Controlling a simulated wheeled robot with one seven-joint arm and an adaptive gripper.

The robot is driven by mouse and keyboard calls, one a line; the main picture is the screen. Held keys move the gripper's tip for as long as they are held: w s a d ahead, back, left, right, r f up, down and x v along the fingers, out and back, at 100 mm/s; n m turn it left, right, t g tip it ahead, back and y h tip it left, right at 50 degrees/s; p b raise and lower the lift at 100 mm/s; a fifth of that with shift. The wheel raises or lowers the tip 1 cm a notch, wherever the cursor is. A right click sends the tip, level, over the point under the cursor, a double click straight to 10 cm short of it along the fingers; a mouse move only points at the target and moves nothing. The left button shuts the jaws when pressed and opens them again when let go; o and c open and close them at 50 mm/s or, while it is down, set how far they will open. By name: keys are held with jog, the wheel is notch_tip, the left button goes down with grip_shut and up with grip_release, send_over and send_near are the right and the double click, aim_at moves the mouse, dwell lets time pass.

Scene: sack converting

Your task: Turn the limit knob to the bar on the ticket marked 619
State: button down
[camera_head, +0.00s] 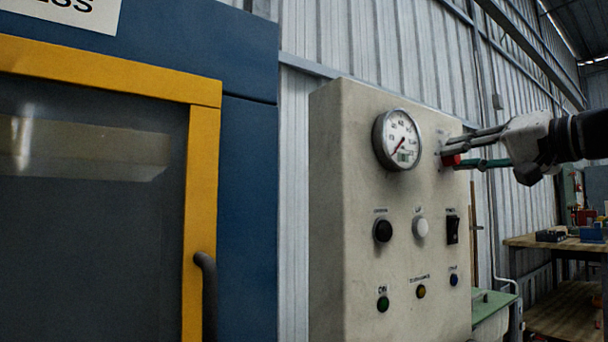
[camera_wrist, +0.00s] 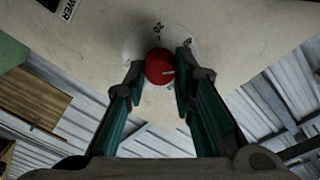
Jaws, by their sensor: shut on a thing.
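A round gauge (camera_head: 397,140) with a red needle is left of the knob. No ticket marked 619 can be made out.
The beige control panel (camera_head: 345,215) carries black and white knobs, a black switch (camera_head: 452,229) and several coloured buttons below the gauge. A blue machine with a yellow-framed door (camera_head: 203,190) stands at left. A workbench (camera_head: 560,243) is at right.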

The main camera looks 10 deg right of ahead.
jog(key=shift+f, duration=0.1)
dwell(0.3)
jog(key=c, duration=1.3)
grip_release()
jog(key=shift+c, duration=0.2)
jog(key=v, duration=1.2)
